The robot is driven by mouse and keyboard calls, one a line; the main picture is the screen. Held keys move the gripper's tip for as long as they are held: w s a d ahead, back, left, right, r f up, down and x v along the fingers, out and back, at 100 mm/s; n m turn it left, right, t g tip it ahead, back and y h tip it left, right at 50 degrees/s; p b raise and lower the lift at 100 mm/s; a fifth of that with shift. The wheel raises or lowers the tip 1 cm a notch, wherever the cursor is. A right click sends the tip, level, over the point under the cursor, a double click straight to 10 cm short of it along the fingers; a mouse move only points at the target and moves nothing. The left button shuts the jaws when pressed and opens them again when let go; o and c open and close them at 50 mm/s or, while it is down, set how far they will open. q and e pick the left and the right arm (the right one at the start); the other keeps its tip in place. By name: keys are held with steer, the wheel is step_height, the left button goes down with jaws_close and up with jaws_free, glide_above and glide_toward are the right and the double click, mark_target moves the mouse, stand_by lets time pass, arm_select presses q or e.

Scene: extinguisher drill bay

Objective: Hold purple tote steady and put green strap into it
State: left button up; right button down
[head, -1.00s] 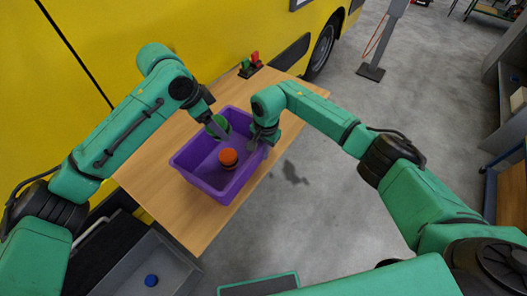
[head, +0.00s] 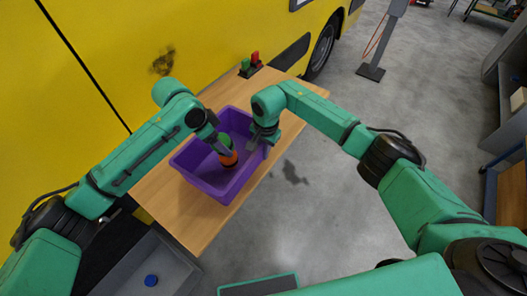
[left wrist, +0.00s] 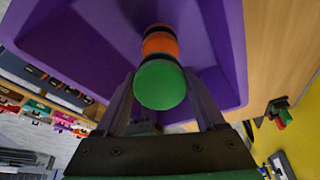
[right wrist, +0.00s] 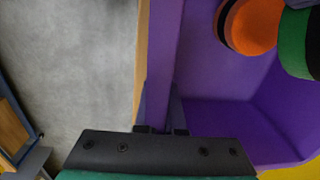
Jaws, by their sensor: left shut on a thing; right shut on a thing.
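The purple tote (head: 205,190) stands on the wooden table, its open top facing up. My right gripper (head: 262,143) is shut on the tote's right rim; the right wrist view shows the wall (right wrist: 164,60) between its fingers. My left gripper (head: 225,147) reaches down inside the tote, shut on the green strap (head: 224,139), a rolled coil. In the left wrist view the green strap (left wrist: 160,85) sits between the fingers. An orange strap (head: 229,158) is in the tote right by the green one; I cannot tell whether they touch.
The table (head: 175,215) is bare around the tote. A small dark holder with green and red items (head: 250,66) stands at its far end. A yellow vehicle (head: 90,90) flanks the table on the left. A grey bin with a blue round item (head: 151,280) is at the front left.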

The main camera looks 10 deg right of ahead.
arm_select(q)
steer(key=shift+f, duration=1)
steer(key=o, duration=1.6)
steer(key=v, duration=1.2)
arm_select(e)
steer(key=c, duration=0.9)
jaws_free()
steer(key=shift+c, duration=0.2)
steer(key=shift+r, duration=0.15)
